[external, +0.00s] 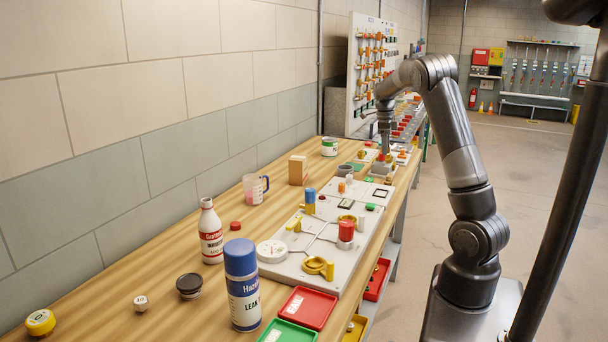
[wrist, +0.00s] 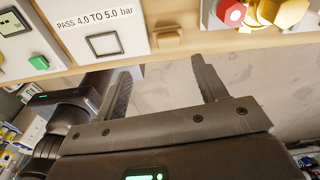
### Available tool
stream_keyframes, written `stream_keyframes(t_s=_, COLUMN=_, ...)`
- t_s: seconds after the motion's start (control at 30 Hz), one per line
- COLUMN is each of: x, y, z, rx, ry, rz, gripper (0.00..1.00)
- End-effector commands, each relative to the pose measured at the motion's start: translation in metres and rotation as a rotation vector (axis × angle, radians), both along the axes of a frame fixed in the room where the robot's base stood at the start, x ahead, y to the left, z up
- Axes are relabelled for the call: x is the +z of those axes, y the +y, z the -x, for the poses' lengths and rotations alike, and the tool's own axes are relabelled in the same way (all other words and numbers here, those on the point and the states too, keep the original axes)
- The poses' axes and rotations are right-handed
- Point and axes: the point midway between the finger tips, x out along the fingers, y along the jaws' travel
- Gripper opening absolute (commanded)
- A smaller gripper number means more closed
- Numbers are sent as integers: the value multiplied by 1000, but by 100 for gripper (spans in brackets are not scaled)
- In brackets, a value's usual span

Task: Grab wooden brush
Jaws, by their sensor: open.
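I cannot pick out a wooden brush for certain in either view. A tan wooden block (external: 298,170) stands upright on the bench near the wall in the external view; I cannot tell whether it is the brush. My gripper (external: 385,150) is farther along the bench, low near the test boards, well beyond the block. In the wrist view my gripper (wrist: 161,75) is open with nothing between its fingers, close to the edge of a white panel. A small tan piece (wrist: 168,37) sits at that edge, and I cannot tell what it is.
The wooden bench (external: 100,300) holds a red-white bottle (external: 211,232), a blue spray can (external: 243,285), a clear jug (external: 254,189) and a grey fixture board (external: 285,268). A tool board (external: 368,75) stands behind. The floor at right is clear.

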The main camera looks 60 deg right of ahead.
Motion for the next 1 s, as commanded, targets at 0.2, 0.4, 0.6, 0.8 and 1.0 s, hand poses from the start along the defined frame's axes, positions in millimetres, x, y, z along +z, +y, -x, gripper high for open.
stream_keyframes(t_s=0.2, x=-16, y=-18, z=8, rx=-110, ry=26, rz=6, gripper=65)
stream_keyframes(t_s=0.4, x=-48, y=-18, z=12, rx=-111, ry=27, rz=6, gripper=65)
stream_keyframes(t_s=0.6, x=-65, y=-17, z=14, rx=-108, ry=25, rz=7, gripper=65)
stream_keyframes(t_s=0.8, x=-90, y=-15, z=20, rx=-108, ry=26, rz=6, gripper=65)
stream_keyframes(t_s=1.0, x=-113, y=-15, z=23, rx=-107, ry=25, rz=7, gripper=65)
